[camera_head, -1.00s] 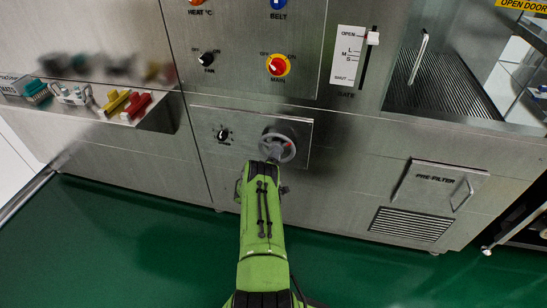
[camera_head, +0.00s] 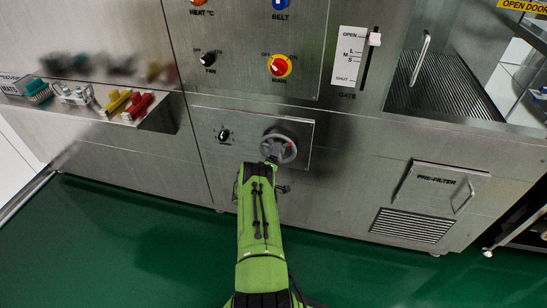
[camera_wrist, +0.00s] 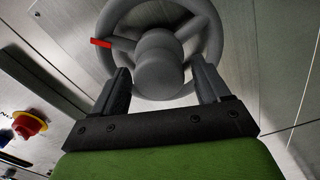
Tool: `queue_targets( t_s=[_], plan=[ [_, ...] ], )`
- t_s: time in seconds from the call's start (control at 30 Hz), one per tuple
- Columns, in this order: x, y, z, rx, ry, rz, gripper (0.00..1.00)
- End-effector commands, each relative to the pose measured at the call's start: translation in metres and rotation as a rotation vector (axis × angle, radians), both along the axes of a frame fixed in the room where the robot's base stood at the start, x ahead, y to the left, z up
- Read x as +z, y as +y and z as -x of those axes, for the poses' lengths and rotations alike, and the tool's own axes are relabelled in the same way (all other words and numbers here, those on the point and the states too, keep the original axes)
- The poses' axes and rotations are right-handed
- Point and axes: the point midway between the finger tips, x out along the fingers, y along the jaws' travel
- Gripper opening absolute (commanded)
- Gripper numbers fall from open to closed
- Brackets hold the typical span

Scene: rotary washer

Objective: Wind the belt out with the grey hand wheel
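The grey hand wheel (camera_head: 279,147) is mounted on a steel panel low on the machine front. In the wrist view the wheel (camera_wrist: 160,65) fills the upper middle, with its round hub facing me, and a red marker (camera_wrist: 100,43) shows at its left. My gripper (camera_wrist: 162,85) is open, with one dark finger on each side of the hub. The fingers look close to the hub; whether they touch it I cannot tell. In the head view my gripper (camera_head: 270,160) is at the wheel's lower left, and its fingers are too small to make out.
A small black knob (camera_head: 223,135) is left of the wheel on the same panel. Above are the red main switch (camera_head: 279,66), the fan knob (camera_head: 208,59) and the gate slider (camera_head: 374,39). A shelf with coloured items (camera_head: 137,104) juts out at left. The green floor is clear.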

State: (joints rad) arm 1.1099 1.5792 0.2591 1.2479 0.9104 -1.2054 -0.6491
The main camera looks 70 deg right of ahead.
Motion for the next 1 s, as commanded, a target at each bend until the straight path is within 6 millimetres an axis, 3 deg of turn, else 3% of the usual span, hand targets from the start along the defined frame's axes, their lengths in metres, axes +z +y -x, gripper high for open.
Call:
queue_targets(
  t_s=[0.23, 0.33, 0.6, 0.9, 1.0],
  plan=[
    [-0.001, 0.002, 0.003, -0.004, 0.004, -0.004, 0.75],
    [-0.001, 0.012, 0.005, -0.008, 0.002, -0.008, 0.75],
    [0.004, 0.063, 0.013, -0.006, 0.000, -0.010, 0.75],
    [0.006, 0.105, 0.019, -0.005, 0.002, -0.008, 0.75],
    [0.004, 0.129, 0.025, -0.008, -0.004, -0.015, 0.75]
  ],
)
